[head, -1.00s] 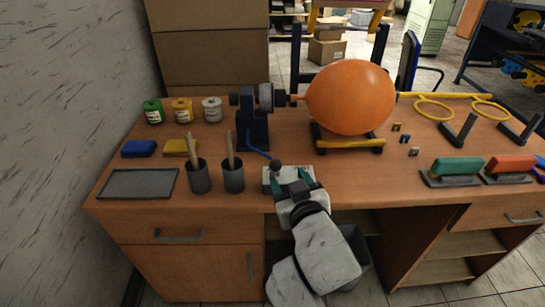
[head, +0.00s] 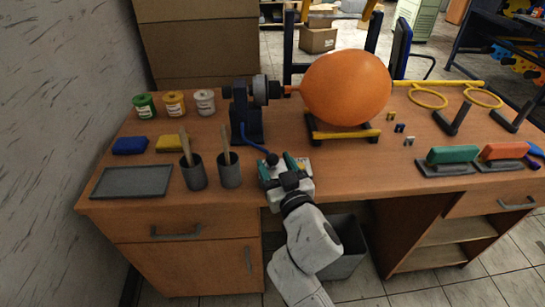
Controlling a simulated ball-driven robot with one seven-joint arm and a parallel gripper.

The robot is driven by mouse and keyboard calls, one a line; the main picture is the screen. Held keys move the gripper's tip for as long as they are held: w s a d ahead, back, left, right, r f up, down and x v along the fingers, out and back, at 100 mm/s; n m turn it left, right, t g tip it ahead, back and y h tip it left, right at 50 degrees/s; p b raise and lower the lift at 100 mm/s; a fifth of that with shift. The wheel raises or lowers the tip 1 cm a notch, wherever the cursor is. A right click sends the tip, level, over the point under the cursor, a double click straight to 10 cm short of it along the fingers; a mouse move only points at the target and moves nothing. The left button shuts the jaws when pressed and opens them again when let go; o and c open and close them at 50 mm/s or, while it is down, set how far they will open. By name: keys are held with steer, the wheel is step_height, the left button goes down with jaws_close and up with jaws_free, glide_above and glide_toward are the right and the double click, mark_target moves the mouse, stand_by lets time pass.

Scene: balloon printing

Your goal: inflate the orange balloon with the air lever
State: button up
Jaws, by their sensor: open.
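The orange balloon (head: 346,87) is large and round, its neck on the nozzle of the dark blue inflating stand (head: 246,112). It lies over a black and yellow cradle (head: 345,134). A blue hose runs from the stand toward the air lever, whose dark round knob (head: 272,159) shows at the front edge of the desk.
Two dark cups (head: 193,172) with sticks, a grey tray (head: 132,182) and paint jars (head: 174,104) stand to the left. A green-handled stamp (head: 454,155) and an orange-handled one (head: 503,151) lie to the right. The desk between my gripper and the stamps is clear.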

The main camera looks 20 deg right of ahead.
steer(key=shift+w+d, duration=0.1)
steer(key=shift+w, duration=1.1)
steer(key=shift+c, duration=0.4)
jaws_close()
